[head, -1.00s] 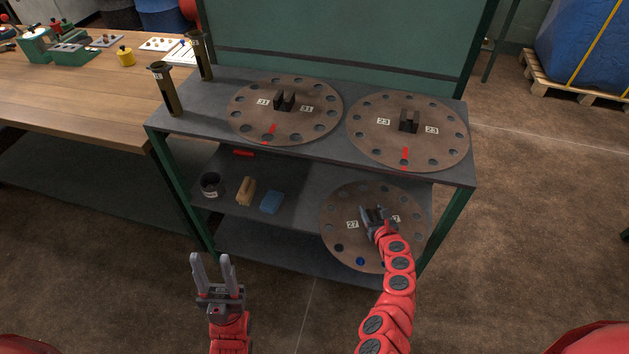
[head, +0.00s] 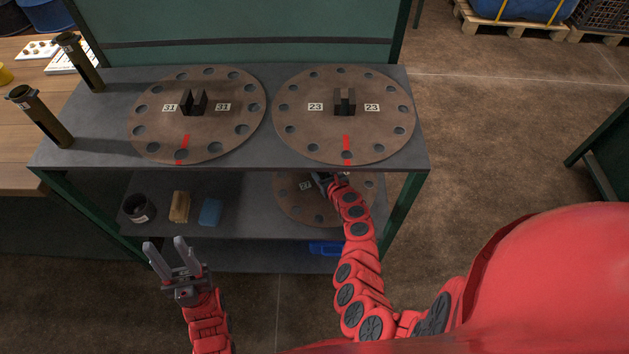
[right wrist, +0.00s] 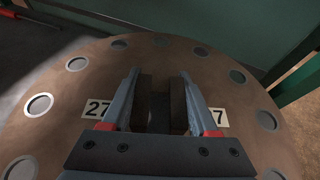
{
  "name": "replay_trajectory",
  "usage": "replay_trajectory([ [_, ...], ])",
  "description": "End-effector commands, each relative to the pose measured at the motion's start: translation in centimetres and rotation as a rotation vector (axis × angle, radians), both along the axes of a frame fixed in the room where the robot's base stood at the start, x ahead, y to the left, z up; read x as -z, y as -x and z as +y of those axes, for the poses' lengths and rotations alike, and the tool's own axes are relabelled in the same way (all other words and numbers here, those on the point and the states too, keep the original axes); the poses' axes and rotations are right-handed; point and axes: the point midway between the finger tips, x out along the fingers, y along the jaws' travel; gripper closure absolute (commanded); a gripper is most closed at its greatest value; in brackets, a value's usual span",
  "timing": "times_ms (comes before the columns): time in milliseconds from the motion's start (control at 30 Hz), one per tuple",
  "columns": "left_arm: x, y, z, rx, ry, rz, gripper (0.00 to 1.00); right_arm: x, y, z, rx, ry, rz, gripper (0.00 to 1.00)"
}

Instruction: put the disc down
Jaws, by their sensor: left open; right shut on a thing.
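The brown disc marked 27 (head: 291,203) is at the right end of the middle shelf, under the top shelf, which hides its back part. My right gripper (head: 328,181) is shut on the disc's central handle. In the right wrist view the disc (right wrist: 230,90) lies below my right gripper (right wrist: 161,90), whose fingers sit on the outer sides of the dark two-post handle. I cannot tell whether the disc touches the shelf. My left gripper (head: 166,246) is open and empty, in front of the rack on the left.
Discs marked 31 (head: 158,95) and 23 (head: 310,90) lie on the top shelf (head: 100,140). Two upright tubes stand at its left end. A dark cup (head: 139,209), a tan brush (head: 180,206) and a blue block (head: 210,212) sit left on the middle shelf. A green post bounds the right.

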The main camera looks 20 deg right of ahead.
Motion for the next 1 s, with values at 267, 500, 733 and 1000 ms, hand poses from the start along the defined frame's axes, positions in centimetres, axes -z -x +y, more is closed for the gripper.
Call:
replay_trajectory([
  [267,2.4,0.0,0.0,0.0,0.0,0.0,0.56,3.5,0.0,0.1,-0.004,-0.001,0.001,1.0],
  [500,4.0,0.0,0.0,0.0,0.0,0.0,0.56,5.5,-0.1,0.0,0.001,-0.001,-0.003,1.0],
  [733,3.8,0.0,0.0,0.0,0.0,0.0,0.56,5.3,-0.1,0.0,0.0,-0.001,-0.002,1.0],
  [1000,4.0,0.0,0.0,0.0,0.0,-0.001,0.56,5.7,0.0,0.0,-0.001,0.0,0.0,0.15],
])
